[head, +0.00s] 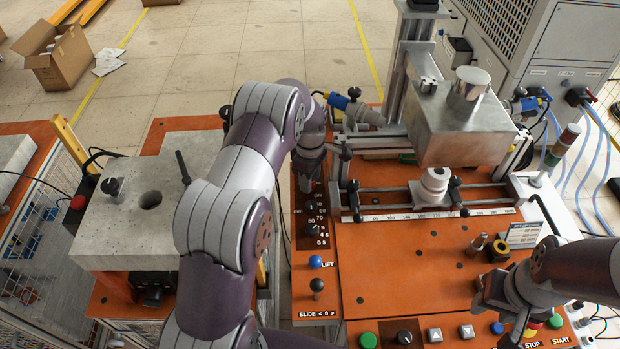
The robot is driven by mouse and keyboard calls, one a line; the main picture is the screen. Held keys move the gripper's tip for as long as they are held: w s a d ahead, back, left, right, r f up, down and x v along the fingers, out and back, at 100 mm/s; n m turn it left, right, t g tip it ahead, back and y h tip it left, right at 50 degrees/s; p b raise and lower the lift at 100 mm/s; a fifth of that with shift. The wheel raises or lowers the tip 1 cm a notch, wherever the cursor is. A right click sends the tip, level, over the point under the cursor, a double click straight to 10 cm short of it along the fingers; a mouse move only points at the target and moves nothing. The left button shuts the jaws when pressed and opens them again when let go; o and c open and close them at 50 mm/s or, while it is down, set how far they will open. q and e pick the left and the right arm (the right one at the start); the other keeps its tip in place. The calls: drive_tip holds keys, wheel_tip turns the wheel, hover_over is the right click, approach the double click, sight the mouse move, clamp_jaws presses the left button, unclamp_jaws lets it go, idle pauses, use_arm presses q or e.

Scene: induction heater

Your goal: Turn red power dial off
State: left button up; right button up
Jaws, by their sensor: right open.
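I cannot clearly make out a red power dial in the head view. A red and yellow control (533,325) shows by the STOP label on the front panel, partly beside my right gripper. A black knob (403,338) sits on the same panel, further left. My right gripper (498,308) is open and empty, low over the panel's right part, hiding some of it. My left gripper (308,178) points down at the orange table's left edge, over a dark numbered strip (313,225). Its fingers are small and dark, so I cannot tell whether it is open.
A blue-topped lever (316,262) and a black-topped lever (317,285) stand below the strip. Green (368,340) and white (435,335) buttons line the front. A metal block (455,125) hangs over the orange table (400,270), whose middle is mostly clear.

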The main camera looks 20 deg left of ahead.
use_arm(q)
drive_tip(key=shift+o, duration=0.8)
drive_tip(key=shift+s, duration=0.1)
drive_tip(key=shift+r, duration=0.4)
wheel_tip(320, 180, up, 6)
drive_tip(key=shift+r+b, duration=0.15)
drive_tip(key=shift+b, duration=0.75)
wheel_tip(320, 180, up, 6)
drive_tip(key=p, duration=0.4)
drive_tip(key=shift+f, duration=0.2)
